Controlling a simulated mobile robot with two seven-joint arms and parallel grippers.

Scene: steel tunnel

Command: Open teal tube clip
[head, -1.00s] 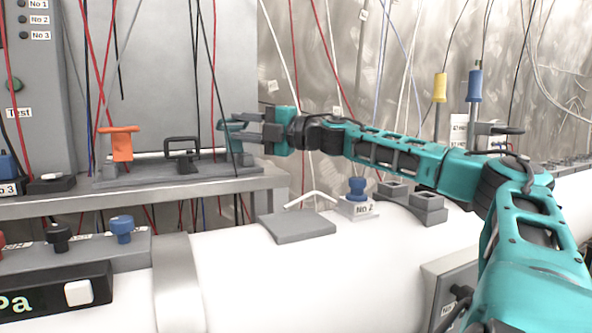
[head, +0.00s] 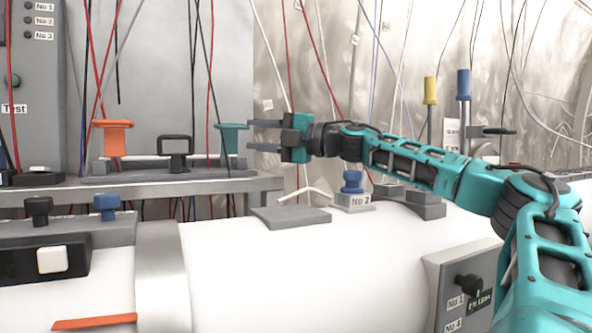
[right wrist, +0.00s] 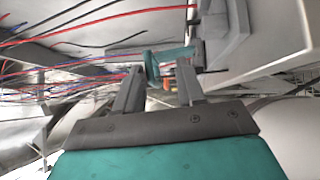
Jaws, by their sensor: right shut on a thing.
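The teal tube clip (head: 230,137) stands at the right end of the grey rack, with a flat top and a narrower stem. My right gripper (head: 251,135) reaches in from the right at the clip's right side. Its fingertips are at the right end of the clip's top, and it is shut on the clip. In the right wrist view the teal clip (right wrist: 153,66) shows at the fingertips of my gripper (right wrist: 163,80), partly hidden by the left finger. My left gripper is not in view.
An orange clip (head: 112,137) and a black clip (head: 175,150) stand left of the teal one on the rack (head: 140,168). Thin red, black and white cables hang around. A blue knob (head: 352,182) and a white pipe (head: 260,255) lie below my arm.

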